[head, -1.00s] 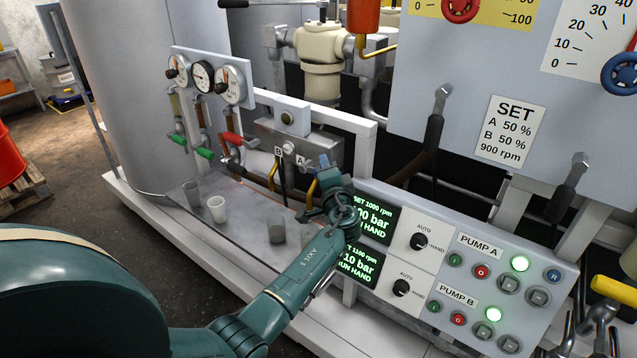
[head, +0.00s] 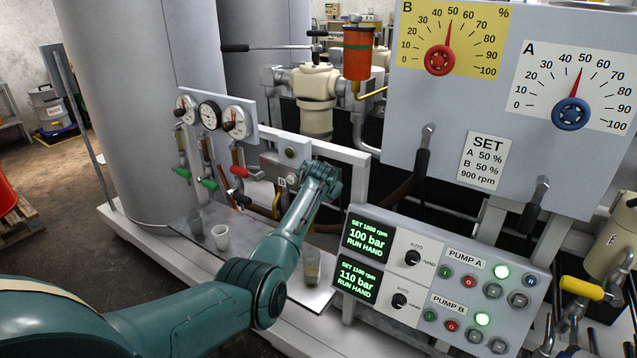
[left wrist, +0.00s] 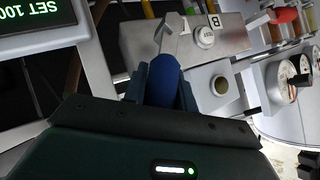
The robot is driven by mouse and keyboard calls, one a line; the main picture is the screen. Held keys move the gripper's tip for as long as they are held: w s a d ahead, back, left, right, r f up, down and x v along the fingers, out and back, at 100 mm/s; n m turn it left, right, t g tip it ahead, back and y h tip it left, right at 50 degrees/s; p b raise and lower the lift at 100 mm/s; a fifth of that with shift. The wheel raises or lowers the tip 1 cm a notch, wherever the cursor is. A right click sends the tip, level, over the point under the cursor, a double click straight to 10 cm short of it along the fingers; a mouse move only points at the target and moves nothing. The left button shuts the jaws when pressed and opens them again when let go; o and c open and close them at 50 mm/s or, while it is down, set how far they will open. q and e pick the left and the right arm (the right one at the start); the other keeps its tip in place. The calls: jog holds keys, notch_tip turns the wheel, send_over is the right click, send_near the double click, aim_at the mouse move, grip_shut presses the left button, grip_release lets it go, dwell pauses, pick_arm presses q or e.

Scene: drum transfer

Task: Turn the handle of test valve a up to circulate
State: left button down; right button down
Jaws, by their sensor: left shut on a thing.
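Test valve A's blue handle (left wrist: 164,82) shows in the left wrist view, below a bent metal lever piece (left wrist: 171,38) in front of the grey valve block (left wrist: 138,42). My left gripper (left wrist: 161,92) is shut on the blue handle, with a dark finger on each side of it. In the head view my left gripper (head: 320,176) is up at the valve block (head: 285,160). It hides the handle and the A label there. The B label (head: 281,182) shows beside it. My right gripper is not in view.
Several cups stand on the metal tray (head: 255,262) below the valves, among them a white cup (head: 220,237) and a brownish one (head: 312,267). Gauges (head: 210,115) and red and green handles are left of the block. The pump panel (head: 440,275) stands close on the right.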

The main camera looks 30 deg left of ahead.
pick_arm(q)
jog(key=shift+w+a+r+n+g+h, duration=0.15)
jog(key=shift+a+n+g+h, duration=0.1)
jog(key=shift+a+n+h, duration=0.7)
jog(key=shift+s+a+r+n+g+h, duration=0.15)
jog(key=shift+a+n+g+h, duration=0.3)
jog(key=shift+h, duration=0.9)
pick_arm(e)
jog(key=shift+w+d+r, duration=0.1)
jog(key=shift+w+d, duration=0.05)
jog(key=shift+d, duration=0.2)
pick_arm(q)
jog(key=shift+w+a, duration=0.1)
jog(key=c, duration=1.1)
grip_release()
jog(key=shift+a, duration=0.1)
jog(key=shift+c, duration=0.2)
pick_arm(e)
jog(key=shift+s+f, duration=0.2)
pick_arm(q)
jog(key=shift+r, duration=0.1)
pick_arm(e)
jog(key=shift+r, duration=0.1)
